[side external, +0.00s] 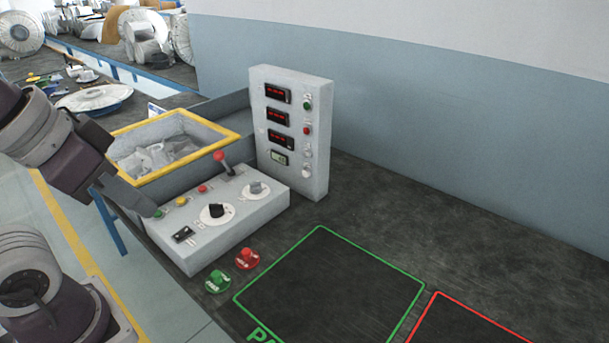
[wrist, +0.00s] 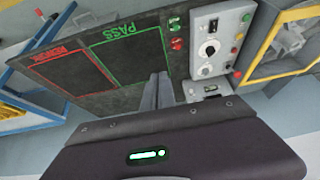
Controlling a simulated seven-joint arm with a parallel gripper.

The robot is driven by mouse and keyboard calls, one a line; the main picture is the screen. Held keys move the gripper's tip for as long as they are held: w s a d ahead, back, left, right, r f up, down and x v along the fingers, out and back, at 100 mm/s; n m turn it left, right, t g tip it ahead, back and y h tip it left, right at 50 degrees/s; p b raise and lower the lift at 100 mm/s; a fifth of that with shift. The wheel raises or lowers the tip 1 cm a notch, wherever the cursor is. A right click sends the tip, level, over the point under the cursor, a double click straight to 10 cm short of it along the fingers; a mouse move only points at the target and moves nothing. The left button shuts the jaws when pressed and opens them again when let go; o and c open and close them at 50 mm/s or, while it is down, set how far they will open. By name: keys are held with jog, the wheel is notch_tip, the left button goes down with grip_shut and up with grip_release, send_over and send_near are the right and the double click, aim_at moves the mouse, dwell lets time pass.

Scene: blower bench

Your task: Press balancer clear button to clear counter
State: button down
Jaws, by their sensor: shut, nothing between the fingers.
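A grey control box (side external: 215,216) stands on the dark bench with green (side external: 158,213), yellow (side external: 181,201) and red (side external: 202,188) buttons, a red-topped lever (side external: 219,157) and dials. Behind it, an upright grey panel (side external: 291,130) carries red displays and a column of green, red and white buttons; their labels are too small to read, so I cannot tell which is the balancer clear button.
A yellow-rimmed bin (side external: 238,137) with grey parts stands behind the box. Green (side external: 218,281) and red (side external: 247,259) round pieces lie in front of it. A green-outlined PASS area (side external: 325,290) and a red-outlined area (side external: 470,325) are empty. A wall runs behind the bench.

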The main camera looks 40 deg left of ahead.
aim_at(306, 173)
jog(key=w+a+f+m+t+y, duration=0.1)
jog(key=w+a+f+m, duration=0.2)
jog(key=w, duration=0.8)
jog(key=w+a+f+m+y, duration=0.15)
jog(key=w+a, duration=0.25)
jog(key=w, duration=0.6)
jog(key=w+a+f+m+t+h, duration=0.1)
jog(key=w+a+f+m, duration=0.1)
jog(key=w+f, duration=0.4)
jog(key=w+a+f+m+t+h, duration=0.1)
jog(key=w+f, duration=0.6)
jog(key=f, duration=0.7)
jog(key=shift+w+a+f+m+h, duration=0.2)
jog(key=shift+a+f+m+h, duration=0.15)
jog(key=shift+a+m+h, duration=0.5)
jog(key=shift+w+a+n, duration=0.1)
jog(key=shift+a+n, duration=0.1)
jog(key=shift+n, duration=0.1)
jog(key=w, duration=0.8)
jog(key=shift+w, duration=0.3)
jog(key=shift+w, duration=0.1)
jog(key=shift+w, duration=0.3)
